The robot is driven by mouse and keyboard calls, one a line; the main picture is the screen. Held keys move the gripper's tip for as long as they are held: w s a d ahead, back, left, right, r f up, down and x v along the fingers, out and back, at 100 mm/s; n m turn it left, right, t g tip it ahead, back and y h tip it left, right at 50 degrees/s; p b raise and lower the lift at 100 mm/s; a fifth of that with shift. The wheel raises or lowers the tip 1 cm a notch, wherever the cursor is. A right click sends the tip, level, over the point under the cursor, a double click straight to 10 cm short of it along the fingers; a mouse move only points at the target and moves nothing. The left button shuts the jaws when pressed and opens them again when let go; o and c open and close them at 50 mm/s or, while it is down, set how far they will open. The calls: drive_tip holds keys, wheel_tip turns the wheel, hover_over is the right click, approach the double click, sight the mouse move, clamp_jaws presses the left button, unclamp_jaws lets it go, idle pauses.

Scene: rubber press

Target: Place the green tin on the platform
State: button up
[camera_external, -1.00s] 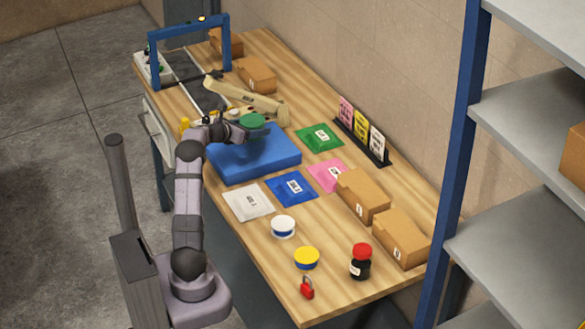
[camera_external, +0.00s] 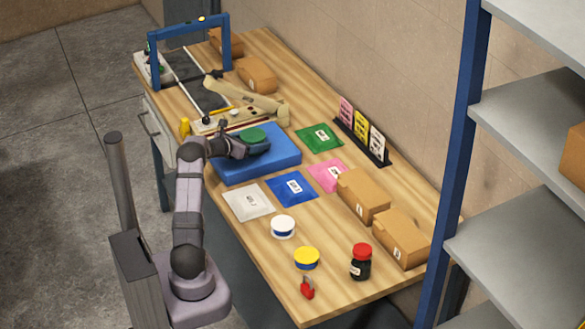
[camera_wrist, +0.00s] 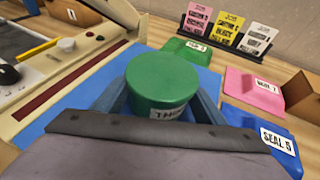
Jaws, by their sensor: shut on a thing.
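The green tin (camera_external: 253,136) has a green lid and a pale label, and it is upright. My gripper (camera_external: 250,147) is shut on it; in the wrist view the two fingers sit on either side of the tin (camera_wrist: 162,82). The blue platform (camera_external: 285,159) is a low, flat block on the table, directly below the tin. The tin is at or just above its top surface; I cannot tell if it touches. The blue top also shows around the tin in the wrist view (camera_wrist: 100,76).
A beige press (camera_external: 235,101) stands behind the platform. Flat packets in green (camera_external: 319,137), pink (camera_external: 328,175), blue (camera_external: 291,188) and white (camera_external: 247,201) lie beside it. White (camera_external: 283,227) and yellow-lidded (camera_external: 306,258) tins, a red-capped bottle (camera_external: 361,262) and cardboard boxes (camera_external: 402,237) stand nearer.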

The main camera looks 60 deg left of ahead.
drive_tip(key=o, duration=1.6)
drive_tip(key=shift+f, duration=0.1)
drive_tip(key=shift+c, duration=0.2)
drive_tip(key=shift+r, duration=0.2)
drive_tip(key=b+v, duration=0.3)
drive_tip(key=v, duration=0.9)
drive_tip(key=shift+d+f, duration=0.1)
drive_tip(key=shift+d, duration=0.05)
